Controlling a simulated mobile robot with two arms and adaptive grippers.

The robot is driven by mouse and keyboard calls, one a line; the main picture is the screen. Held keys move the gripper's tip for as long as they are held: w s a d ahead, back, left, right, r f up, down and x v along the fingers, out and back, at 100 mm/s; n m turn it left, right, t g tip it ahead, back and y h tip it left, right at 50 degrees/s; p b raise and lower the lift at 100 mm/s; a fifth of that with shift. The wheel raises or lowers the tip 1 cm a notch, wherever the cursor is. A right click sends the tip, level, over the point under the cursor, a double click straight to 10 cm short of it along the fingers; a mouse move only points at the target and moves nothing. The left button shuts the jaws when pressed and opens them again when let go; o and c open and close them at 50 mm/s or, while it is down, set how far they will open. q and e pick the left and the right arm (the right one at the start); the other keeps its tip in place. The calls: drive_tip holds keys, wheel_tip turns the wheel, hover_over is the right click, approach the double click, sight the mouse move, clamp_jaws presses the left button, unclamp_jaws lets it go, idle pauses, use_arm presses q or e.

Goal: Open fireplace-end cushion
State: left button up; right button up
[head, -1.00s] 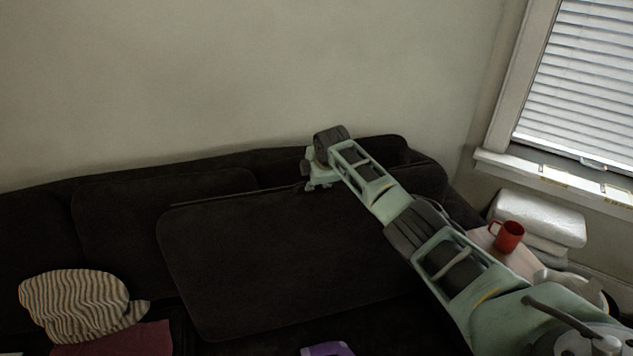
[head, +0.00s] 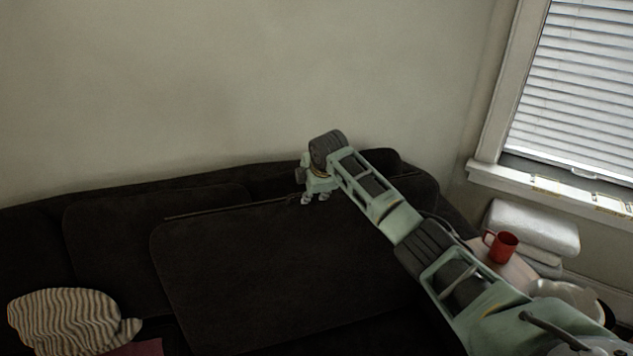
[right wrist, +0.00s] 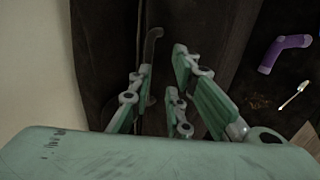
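The large dark back cushion (head: 270,265) of the sofa stands in the middle of the head view, with a thin strip along its top edge. My right gripper (head: 315,200) is at that top edge, toward the right part of the cushion, pointing down. In the right wrist view, my right gripper (right wrist: 165,85) has its fingers spread apart. A dark hooked handle (right wrist: 153,42) at the cushion edge lies between or just beyond the fingers; contact cannot be told. My left gripper is not in view.
A striped pillow (head: 65,322) lies at the left. A red mug (head: 503,246) and a white stack (head: 533,228) are at the right below the window. A purple object (right wrist: 285,52) and a spoon (right wrist: 294,95) lie on the dark surface. The wall is close behind the sofa.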

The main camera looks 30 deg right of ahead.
drive_tip(key=v, duration=0.8)
drive_tip(key=shift+a+f, duration=0.15)
drive_tip(key=shift+a, duration=0.05)
